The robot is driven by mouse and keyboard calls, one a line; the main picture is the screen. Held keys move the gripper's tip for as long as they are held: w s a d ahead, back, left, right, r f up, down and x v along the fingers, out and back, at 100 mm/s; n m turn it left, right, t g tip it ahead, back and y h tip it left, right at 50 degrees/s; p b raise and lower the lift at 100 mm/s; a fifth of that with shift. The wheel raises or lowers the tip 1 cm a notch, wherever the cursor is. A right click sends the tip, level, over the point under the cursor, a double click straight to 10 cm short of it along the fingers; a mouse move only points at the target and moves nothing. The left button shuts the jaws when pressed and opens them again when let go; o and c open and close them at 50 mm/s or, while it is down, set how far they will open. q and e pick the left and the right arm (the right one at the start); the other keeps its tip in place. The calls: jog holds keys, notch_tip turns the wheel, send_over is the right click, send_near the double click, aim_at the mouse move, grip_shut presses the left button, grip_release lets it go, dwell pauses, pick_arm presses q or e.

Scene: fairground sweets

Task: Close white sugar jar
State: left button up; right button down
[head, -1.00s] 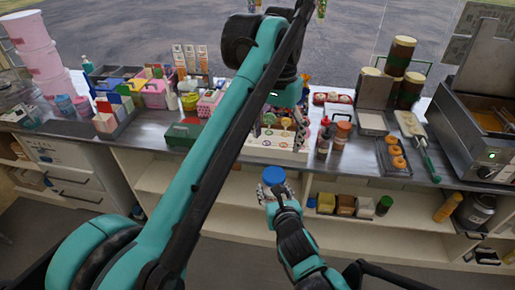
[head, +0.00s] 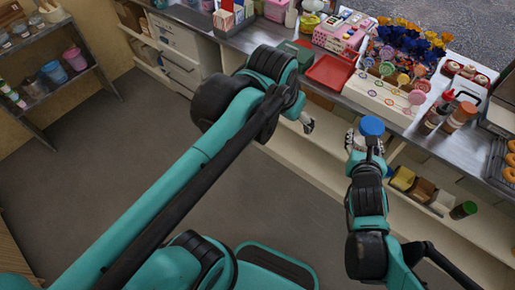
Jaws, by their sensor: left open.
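My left gripper (head: 306,122) shows only in part beyond my dark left wrist, in front of the counter's edge. It is open, and I see nothing between its fingers. My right gripper (head: 363,143) is in front of the open shelf and is shut on a round blue lid (head: 371,126), which faces up to the camera. The lid hides much of the fingertips. I cannot pick out the white sugar jar with certainty in this view.
A red tray (head: 330,71) and a lollipop stand (head: 385,100) are on the counter. Bottles (head: 447,116) stand to the right. Small boxes and a green-lidded jar (head: 463,210) are on the shelf below. A side rack (head: 48,80) holds cups at left. The floor between is clear.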

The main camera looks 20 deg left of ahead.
pick_arm(q)
jog(key=s+a+f+n+t, duration=0.2)
jog(key=s+a+f, duration=0.3)
jog(key=f, duration=0.4)
jog(key=shift+s+a+f+y, duration=0.35)
jog(key=shift+s+a+y, duration=0.05)
jog(key=shift+s, duration=0.3)
pick_arm(e)
jog(key=shift+d, duration=0.1)
